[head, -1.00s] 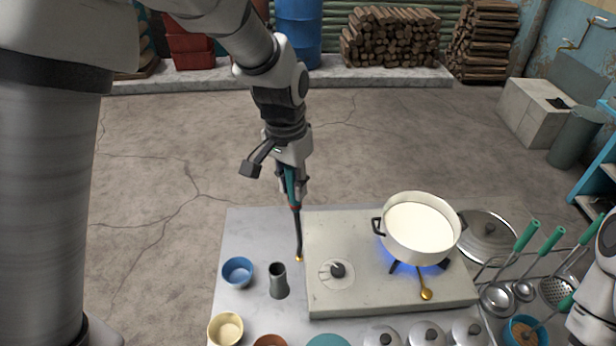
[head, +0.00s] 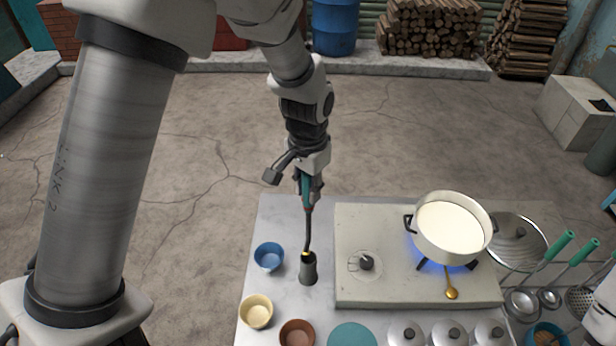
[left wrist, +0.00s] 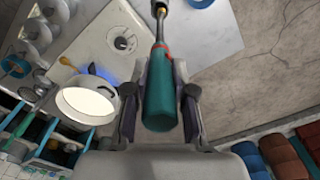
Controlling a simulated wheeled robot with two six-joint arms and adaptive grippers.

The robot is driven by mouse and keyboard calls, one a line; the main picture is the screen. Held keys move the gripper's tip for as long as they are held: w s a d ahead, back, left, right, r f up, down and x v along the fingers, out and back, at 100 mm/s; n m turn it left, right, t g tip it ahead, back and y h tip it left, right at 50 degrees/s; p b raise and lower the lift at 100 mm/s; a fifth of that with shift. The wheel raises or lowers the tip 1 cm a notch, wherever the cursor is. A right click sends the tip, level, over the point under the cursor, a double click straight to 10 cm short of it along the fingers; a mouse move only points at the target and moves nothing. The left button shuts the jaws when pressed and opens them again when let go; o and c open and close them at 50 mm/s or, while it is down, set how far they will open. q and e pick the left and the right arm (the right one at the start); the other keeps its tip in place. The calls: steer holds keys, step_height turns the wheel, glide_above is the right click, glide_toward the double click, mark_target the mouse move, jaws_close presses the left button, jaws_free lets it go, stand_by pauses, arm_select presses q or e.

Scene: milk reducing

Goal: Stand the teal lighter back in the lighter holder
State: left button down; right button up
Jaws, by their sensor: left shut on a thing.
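The teal lighter (head: 306,190) has a teal handle, a red collar and a long dark rod with a brass tip. My left gripper (head: 308,184) is shut on its handle and holds it nearly upright, tip down. The handle also shows between the two fingers in the left wrist view (left wrist: 160,100). The lighter holder (head: 308,270) is a dark grey cup standing on the table left of the stove. The brass tip overlaps the holder's mouth in the head view. I cannot tell whether it is inside or just above. My right gripper is out of view.
A white pot of milk (head: 449,228) sits over a blue flame on the stove (head: 380,285). A blue bowl (head: 268,257) stands close left of the holder. Yellow (head: 256,311) and brown (head: 297,334) bowls stand nearer. Utensils (head: 560,280) hang at the right.

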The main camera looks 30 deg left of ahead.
mark_target(310, 211)
arm_select(q)
steer(key=shift+d+f+b, duration=0.25)
steer(key=shift+f+b, duration=0.2)
steer(key=shift+f, duration=0.55)
step_height(310, 211, down, 3)
steer(key=shift+a+f+b, duration=0.15)
steer(key=shift+b, duration=0.7)
step_height(310, 211, down, 2)
steer(key=shift+f+b, duration=0.15)
steer(key=shift+b, duration=0.5)
steer(key=shift+f+b, duration=0.4)
steer(key=shift+f, duration=0.5)
steer(key=c, duration=0.9)
jaws_free()
steer(key=shift+r, duration=0.1)
